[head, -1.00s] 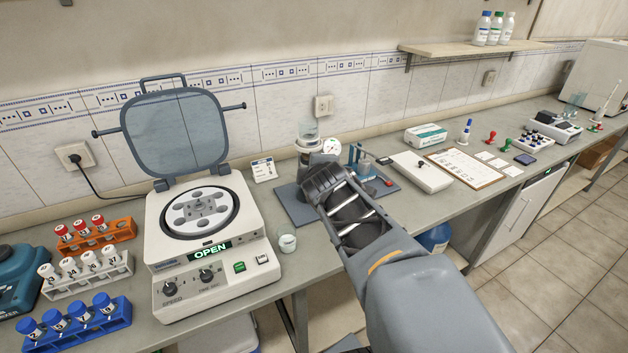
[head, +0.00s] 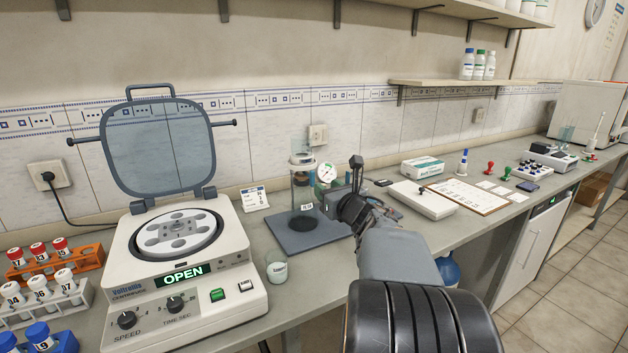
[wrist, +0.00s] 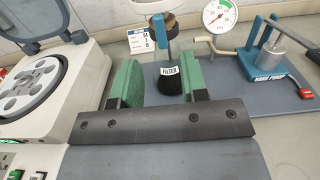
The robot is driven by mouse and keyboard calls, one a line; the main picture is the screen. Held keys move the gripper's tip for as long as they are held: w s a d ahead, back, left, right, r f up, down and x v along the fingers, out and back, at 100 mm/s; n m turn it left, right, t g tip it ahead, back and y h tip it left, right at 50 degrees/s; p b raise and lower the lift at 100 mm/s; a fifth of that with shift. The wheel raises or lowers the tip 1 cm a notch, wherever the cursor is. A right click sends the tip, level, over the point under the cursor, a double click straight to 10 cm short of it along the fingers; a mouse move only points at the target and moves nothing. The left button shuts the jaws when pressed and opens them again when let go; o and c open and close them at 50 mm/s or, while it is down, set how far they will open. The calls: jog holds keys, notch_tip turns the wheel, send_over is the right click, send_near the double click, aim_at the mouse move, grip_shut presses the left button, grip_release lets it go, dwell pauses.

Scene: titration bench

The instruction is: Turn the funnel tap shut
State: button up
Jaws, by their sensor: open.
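The tap's setting cannot be made out. My gripper (wrist: 160,76) is open, with green pads apart on either side of the labelled part in the picture. Contact is not visible. In the head view my gripper (head: 352,207) is right of the stand.
A round pressure gauge (wrist: 219,14) and a blue hand pump (wrist: 270,58) stand to the right on the board. An open-lidded centrifuge (head: 180,270) is at left. A white box (head: 422,166) lies farther right.

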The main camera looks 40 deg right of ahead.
aim_at(313, 178)
jog(key=w, duration=0.5)
jog(key=w+d, duration=0.1)
jog(key=w, duration=0.2)
jog(key=shift+p, duration=0.35)
jog(key=shift+s, duration=0.1)
grip_shut()
